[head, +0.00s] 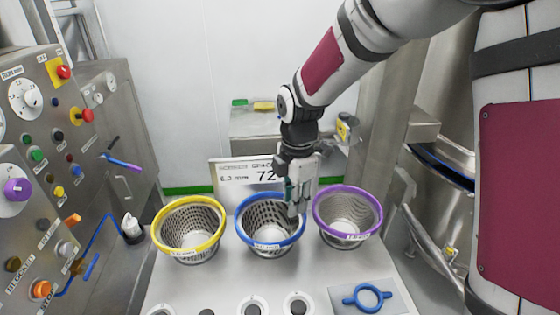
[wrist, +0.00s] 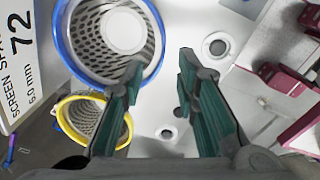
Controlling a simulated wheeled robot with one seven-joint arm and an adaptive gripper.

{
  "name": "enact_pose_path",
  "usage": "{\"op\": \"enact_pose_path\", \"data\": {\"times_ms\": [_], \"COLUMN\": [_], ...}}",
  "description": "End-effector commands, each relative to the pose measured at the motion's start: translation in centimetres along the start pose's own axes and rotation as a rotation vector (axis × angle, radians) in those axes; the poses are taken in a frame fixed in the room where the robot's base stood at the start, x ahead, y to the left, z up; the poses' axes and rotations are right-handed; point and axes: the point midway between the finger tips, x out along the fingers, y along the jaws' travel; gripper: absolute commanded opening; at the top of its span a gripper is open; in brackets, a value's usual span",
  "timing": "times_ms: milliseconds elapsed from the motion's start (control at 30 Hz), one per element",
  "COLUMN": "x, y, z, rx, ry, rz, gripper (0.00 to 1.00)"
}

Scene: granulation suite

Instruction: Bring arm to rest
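My gripper (head: 297,205) hangs pointing down just above the right part of the blue-rimmed basket (head: 242,237). In the wrist view my gripper (wrist: 160,75) has its two green-padded fingers apart with nothing between them. The left finger overlaps the edge of the blue-rimmed basket (wrist: 68,52) in that view. Whether a fingertip touches the rim, I cannot tell.
A yellow-rimmed basket (head: 172,247) and a purple-rimmed basket (head: 376,228) flank the blue one. A sign (head: 232,172) stands behind. A blue two-handled ring (head: 367,298) lies front right. A control panel (head: 40,150) is at left, steel vessels (head: 440,220) at right.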

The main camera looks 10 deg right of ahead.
Motion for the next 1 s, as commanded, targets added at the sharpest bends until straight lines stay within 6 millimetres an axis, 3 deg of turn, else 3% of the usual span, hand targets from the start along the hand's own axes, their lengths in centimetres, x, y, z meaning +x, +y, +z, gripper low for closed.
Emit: {"op": "enact_pose_path", "data": {"times_ms": [167, 267, 400, 600, 800, 1000], "x": [-1.7, -4.3, -8.7, -13.7, -17.1, -18.6], "y": [-0.7, -2.0, -5.1, -10.2, -15.8, -20.6], "z": [0.4, 1.1, 2.0, 2.7, 2.8, 2.3], "rx": [0.076, 0.216, 0.491, 0.9, 1.303, 1.658], "ry": [-0.012, -0.027, -0.04, -0.015, 0.061, 0.177], "rz": [0.021, 0.056, 0.125, 0.228, 0.329, 0.402], "gripper": [0.28, 0.28, 0.28, 0.28, 0.28, 0.28]}}
